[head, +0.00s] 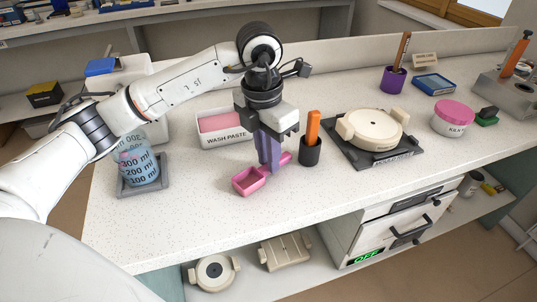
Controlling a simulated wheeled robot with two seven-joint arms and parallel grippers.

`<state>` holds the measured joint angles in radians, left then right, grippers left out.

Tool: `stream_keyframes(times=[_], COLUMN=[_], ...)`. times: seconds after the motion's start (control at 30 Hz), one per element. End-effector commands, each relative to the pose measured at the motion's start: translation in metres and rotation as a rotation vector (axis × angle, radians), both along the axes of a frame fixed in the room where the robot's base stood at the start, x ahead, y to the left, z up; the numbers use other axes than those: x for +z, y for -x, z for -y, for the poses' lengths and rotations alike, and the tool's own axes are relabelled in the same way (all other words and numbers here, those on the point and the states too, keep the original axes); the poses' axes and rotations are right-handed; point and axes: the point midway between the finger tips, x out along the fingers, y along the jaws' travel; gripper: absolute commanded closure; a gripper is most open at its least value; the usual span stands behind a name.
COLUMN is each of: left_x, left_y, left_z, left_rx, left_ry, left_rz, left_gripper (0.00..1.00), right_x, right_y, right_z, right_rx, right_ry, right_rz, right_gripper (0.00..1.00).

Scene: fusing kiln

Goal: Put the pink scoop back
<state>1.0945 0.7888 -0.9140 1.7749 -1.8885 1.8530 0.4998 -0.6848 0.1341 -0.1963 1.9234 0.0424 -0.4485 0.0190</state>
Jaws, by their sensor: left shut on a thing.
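The pink scoop (252,181) is over the white speckled counter, its open bowl pointing toward the front left. My left gripper (270,163) comes down from above and is shut on the scoop near its handle. I cannot tell whether the scoop touches the counter. Just behind the gripper is a white tub labelled WASH PASTE (224,139) with pink contents; the gripper partly hides its right end. My right gripper is not in view.
A black cup with an orange stick (311,150) stands close to the right of my gripper. A round cream mould (374,129) sits on a dark base further right. A measuring beaker (137,168) stands in a grey tray at left. The counter front is clear.

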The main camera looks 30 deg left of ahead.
Motion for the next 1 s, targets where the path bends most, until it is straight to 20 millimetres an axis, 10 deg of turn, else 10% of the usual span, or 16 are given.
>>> stream_keyframes(times=[0.2,0.33,0.73,1.0], left_x=[-0.003,-0.002,0.005,0.057], left_y=[0.0,0.0,0.0,0.003], left_z=[0.0,0.0,0.0,-0.001], left_rx=[0.0,0.0,0.0,-0.001], left_ry=[0.0,0.0,0.0,0.001], left_rz=[0.0,0.0,0.002,0.006], left_gripper=[1.0,0.65,0.65,0.65], right_x=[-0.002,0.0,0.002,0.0], right_y=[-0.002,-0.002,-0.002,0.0], right_z=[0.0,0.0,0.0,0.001], right_rx=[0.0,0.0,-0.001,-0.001], right_ry=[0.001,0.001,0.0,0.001], right_rz=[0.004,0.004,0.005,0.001], right_gripper=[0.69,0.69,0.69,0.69])
